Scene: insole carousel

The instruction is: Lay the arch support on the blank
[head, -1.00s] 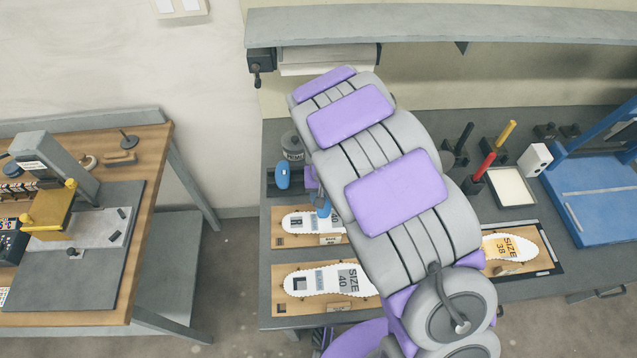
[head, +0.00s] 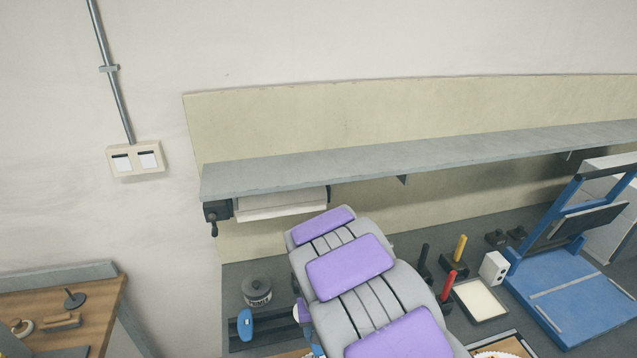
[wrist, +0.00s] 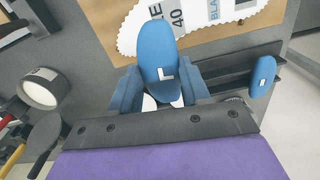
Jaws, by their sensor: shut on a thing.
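My gripper (wrist: 158,90) is shut on a blue arch support (wrist: 157,48), an elongated rounded pad marked with a white L. In the wrist view its far end overlaps the near edge of the white SIZE 40 blank (wrist: 205,22). I cannot tell whether they touch. The blank has a scalloped edge and lies on a brown board (wrist: 245,32). In the head view the held support cannot be made out clearly. A second blue arch support, also marked L, lies in a dark holder in the wrist view (wrist: 263,76) and in the head view (head: 245,325).
A grey can (head: 257,291) stands behind the holder. To the right of my arm are black, yellow and red-handled tools, a pale tray (head: 480,300), a white box (head: 494,268) and a blue press (head: 580,310). A shelf (head: 420,160) runs above the bench.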

